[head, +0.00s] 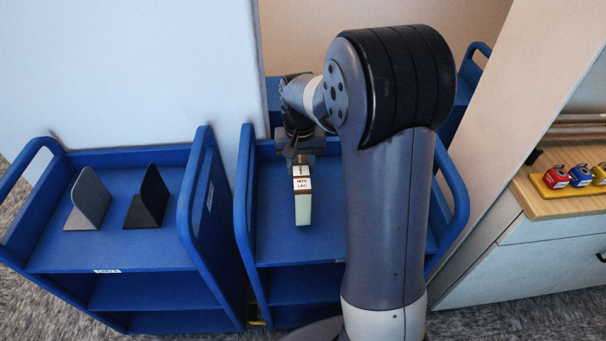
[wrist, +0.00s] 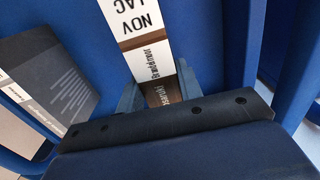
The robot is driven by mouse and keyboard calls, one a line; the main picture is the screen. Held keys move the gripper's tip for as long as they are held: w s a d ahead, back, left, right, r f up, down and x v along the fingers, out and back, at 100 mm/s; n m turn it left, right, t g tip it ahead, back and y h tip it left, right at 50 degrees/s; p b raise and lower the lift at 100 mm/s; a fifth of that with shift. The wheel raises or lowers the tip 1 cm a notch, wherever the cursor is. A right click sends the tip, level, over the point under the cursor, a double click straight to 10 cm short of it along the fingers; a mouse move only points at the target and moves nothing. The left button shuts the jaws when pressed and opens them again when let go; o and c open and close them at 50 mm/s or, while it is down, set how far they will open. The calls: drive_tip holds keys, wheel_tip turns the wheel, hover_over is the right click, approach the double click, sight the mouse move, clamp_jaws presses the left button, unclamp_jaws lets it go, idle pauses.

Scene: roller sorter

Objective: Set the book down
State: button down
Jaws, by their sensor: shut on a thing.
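The book (head: 304,207) is a slim volume with a pale green face and a white label reading NOV LAC. My gripper (head: 302,158) is shut on its far end, over the top shelf of the right-hand blue cart (head: 275,240). In the wrist view the book's brown spine with white labels (wrist: 146,30) runs up from between the fingers (wrist: 158,93). Whether the book touches the shelf I cannot tell.
A dark grey book (wrist: 48,75) with a white label lies left of the held book in the wrist view. The left cart (head: 120,255) carries a grey bookend (head: 92,197) and a black one (head: 150,197). A wooden counter (head: 555,207) holds small coloured items at right.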

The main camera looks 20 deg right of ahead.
drive_tip(key=shift+f, duration=1.75)
drive_tip(key=shift+f, duration=0.1)
drive_tip(key=c, duration=1)
unclamp_jaws()
drive_tip(key=shift+o, duration=0.2)
wheel_tip(320, 180, up, 12)
drive_tip(key=shift+r, duration=0.1)
